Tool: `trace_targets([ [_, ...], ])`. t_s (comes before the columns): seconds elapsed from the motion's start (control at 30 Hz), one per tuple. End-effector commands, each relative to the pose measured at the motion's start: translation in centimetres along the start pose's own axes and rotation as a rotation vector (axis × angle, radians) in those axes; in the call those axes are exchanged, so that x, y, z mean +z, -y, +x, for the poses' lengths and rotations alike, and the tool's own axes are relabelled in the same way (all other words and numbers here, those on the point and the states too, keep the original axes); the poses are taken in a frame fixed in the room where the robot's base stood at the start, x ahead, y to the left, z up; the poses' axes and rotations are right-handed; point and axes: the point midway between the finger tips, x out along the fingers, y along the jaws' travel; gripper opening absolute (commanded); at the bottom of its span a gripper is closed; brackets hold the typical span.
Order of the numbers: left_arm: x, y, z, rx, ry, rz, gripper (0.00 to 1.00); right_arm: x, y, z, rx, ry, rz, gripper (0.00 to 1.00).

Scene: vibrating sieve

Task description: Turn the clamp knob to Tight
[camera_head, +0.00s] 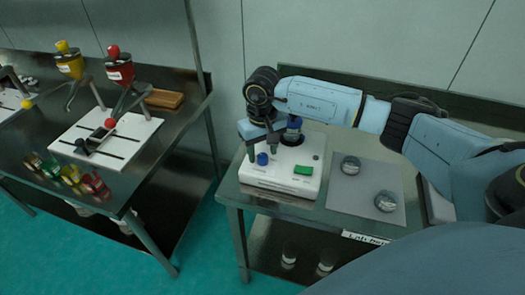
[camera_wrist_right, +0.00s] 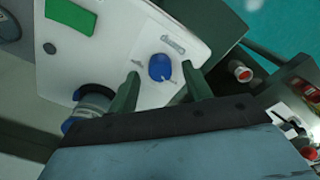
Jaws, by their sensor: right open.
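The sieve shaker is a white box (camera_head: 270,183) on the right-hand metal table. A round blue knob (camera_head: 262,159) sits on its top near the left front corner. In the right wrist view the blue knob (camera_wrist_right: 160,67) has a small pale pointer and grey printed marks beside it, too small to read. My right gripper (camera_head: 261,152) is open over the knob. In the wrist view its two fingertips (camera_wrist_right: 160,73) lie on either side of the knob, with gaps visible; contact is not seen. My left gripper is not in view.
A green button (camera_head: 303,170) is on the shaker's top, and a blue-topped cylindrical part (camera_head: 292,130) stands behind. Two round metal sieves (camera_head: 386,201) lie on a grey mat to the right. Another table at left holds a white board with red and yellow funnels (camera_head: 119,70).

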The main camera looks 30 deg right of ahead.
Motion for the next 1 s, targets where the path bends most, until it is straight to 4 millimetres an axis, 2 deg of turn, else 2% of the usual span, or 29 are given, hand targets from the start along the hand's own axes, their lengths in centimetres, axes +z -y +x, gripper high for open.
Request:
trace_targets([
  [0.13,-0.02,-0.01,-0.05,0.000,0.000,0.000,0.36,0.01,0.06,0.88,-0.001,0.000,0.000,0.49],
  [0.4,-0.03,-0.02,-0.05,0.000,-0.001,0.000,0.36,0.00,0.05,0.99,-0.001,-0.001,0.000,0.49],
  [0.77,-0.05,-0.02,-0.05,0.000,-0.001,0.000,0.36,0.00,0.04,0.95,-0.001,-0.001,0.000,0.05],
  [1.0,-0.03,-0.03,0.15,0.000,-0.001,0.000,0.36,-0.03,0.03,0.95,-0.001,-0.002,0.025,0.05],
])
